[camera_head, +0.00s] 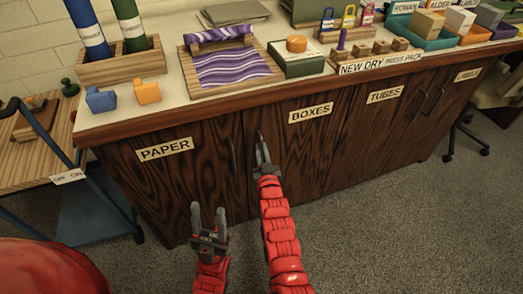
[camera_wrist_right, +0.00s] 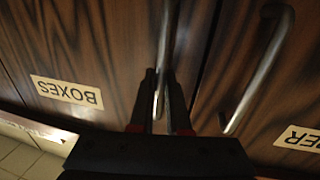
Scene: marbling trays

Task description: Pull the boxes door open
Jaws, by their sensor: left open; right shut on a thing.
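The boxes door (camera_head: 305,150) is a dark wood cabinet door with a "BOXES" label (camera_head: 311,114). It looks flush with the cabinet front. In the right wrist view the label (camera_wrist_right: 67,92) appears upside down at left. My right gripper (camera_head: 262,148) is at the left edge of this door, shut on the door's upright metal handle (camera_wrist_right: 166,42), which runs between its fingers. In the head view the gripper mostly hides the handle. My left gripper (camera_head: 208,217) is open and empty, in front of the paper door, lower and to the left.
The paper door (camera_head: 170,185) is left of the boxes door, with its own handle (camera_wrist_right: 258,75) close by. The tubes door (camera_head: 380,120) is to the right. Trays and tools stand on the counter (camera_head: 180,105) above. A blue-framed cart (camera_head: 95,205) stands at left. Carpet (camera_head: 400,230) in front is clear.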

